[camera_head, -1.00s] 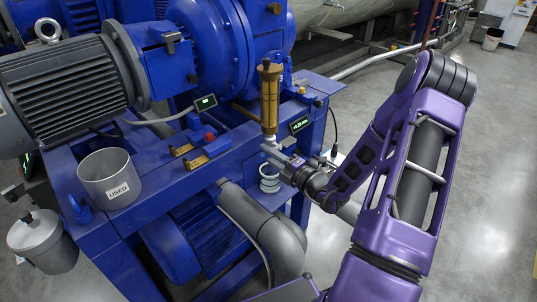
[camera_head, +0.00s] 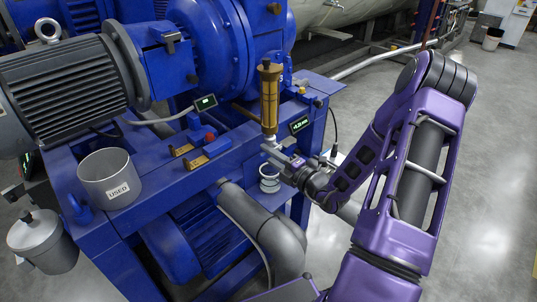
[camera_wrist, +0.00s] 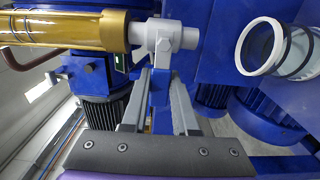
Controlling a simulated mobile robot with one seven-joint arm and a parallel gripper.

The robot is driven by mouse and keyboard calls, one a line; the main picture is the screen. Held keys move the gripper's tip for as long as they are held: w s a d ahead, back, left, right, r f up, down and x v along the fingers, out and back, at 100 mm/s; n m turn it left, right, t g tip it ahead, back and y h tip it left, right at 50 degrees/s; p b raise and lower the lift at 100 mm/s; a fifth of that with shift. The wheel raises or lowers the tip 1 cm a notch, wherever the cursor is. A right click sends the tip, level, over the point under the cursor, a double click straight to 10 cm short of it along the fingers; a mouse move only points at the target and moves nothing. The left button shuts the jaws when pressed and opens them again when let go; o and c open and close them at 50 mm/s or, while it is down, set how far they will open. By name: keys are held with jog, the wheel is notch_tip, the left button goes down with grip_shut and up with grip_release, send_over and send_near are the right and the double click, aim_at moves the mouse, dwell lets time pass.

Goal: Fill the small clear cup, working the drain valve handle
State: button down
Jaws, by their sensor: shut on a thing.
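The drain valve (camera_wrist: 163,36) is a pale grey fitting at the end of the brass sight glass (camera_wrist: 75,29); it also shows in the head view (camera_head: 270,139). Its handle (camera_wrist: 160,88) seems to be the blue piece between my fingers, mostly hidden by them. My gripper (camera_wrist: 161,78) is shut on it, just beside the valve; it also shows in the head view (camera_head: 278,157). The small clear cup (camera_head: 268,183) stands below the valve, partly behind the gripper. In the wrist view the cup (camera_wrist: 246,50) is at upper right. I cannot tell its liquid level.
A grey cup labelled USED (camera_head: 107,184) stands on the blue frame at left. A thick grey pipe (camera_head: 275,240) runs below. Open floor lies at right.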

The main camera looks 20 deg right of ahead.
jog(key=shift+f+n, duration=0.15)
jog(key=shift+n, duration=0.15)
jog(key=n, duration=0.1)
jog(key=f+n, duration=0.1)
jog(key=n, duration=0.2)
jog(key=shift+w+d+f, duration=0.1)
jog(key=shift+d+f, duration=0.05)
jog(key=shift+f, duration=0.15)
jog(key=shift+w+d+f+n+b, duration=0.1)
jog(key=shift+d+f+n+b, duration=0.1)
jog(key=shift+n, duration=0.55)
jog(key=shift+d+f+n+b, duration=0.1)
jog(key=shift+f+n+b, duration=0.15)
jog(key=shift+n, duration=0.45)
jog(key=shift+w+d+f+n+b, duration=0.1)
jog(key=shift+d+f+n+b, duration=0.1)
jog(key=shift+n, duration=0.55)
jog(key=c, duration=0.7)
grip_release()
jog(key=shift+s, duration=0.1)
jog(key=p+v, duration=0.1)
jog(key=v, duration=1.6)
jog(key=shift+s+d, duration=0.1)
jog(key=shift+s, duration=0.05)
